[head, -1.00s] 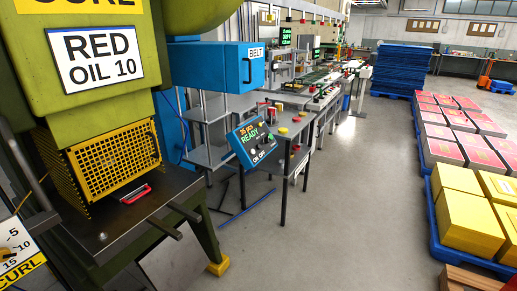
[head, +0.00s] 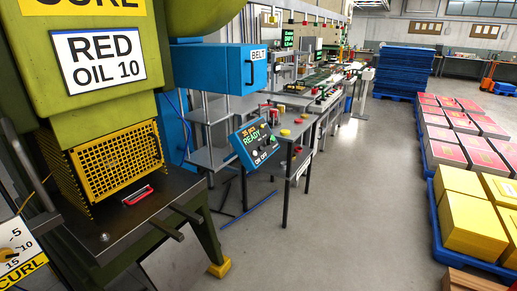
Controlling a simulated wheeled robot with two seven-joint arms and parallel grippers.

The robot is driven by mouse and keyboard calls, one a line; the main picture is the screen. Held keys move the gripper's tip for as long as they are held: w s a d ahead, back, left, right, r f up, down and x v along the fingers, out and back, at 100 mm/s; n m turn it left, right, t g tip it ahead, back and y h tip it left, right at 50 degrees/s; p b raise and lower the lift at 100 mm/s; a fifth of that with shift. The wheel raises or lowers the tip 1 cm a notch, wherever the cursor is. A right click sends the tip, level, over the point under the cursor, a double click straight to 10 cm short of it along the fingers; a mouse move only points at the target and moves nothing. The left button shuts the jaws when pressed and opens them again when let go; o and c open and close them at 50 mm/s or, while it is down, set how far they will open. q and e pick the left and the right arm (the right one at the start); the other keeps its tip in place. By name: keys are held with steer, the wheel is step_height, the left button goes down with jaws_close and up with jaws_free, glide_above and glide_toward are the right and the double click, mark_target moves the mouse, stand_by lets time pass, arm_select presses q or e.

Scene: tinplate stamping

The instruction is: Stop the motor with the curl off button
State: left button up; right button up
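A white plate with a yellow CURL strip (head: 22,268) shows at the lower left edge, with a scale above the word. A blue control panel (head: 254,144) stands tilted right of the press. I cannot tell which button is the curl off button. Neither of my grippers is in view.
A yellow mesh guard (head: 117,160) and a red handle (head: 137,194) are on the press table. A blue BELT box (head: 215,66) and a line of benches run back behind the panel. Blue pallets with red and yellow stacks (head: 470,225) stand right. The grey floor (head: 340,220) between is clear.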

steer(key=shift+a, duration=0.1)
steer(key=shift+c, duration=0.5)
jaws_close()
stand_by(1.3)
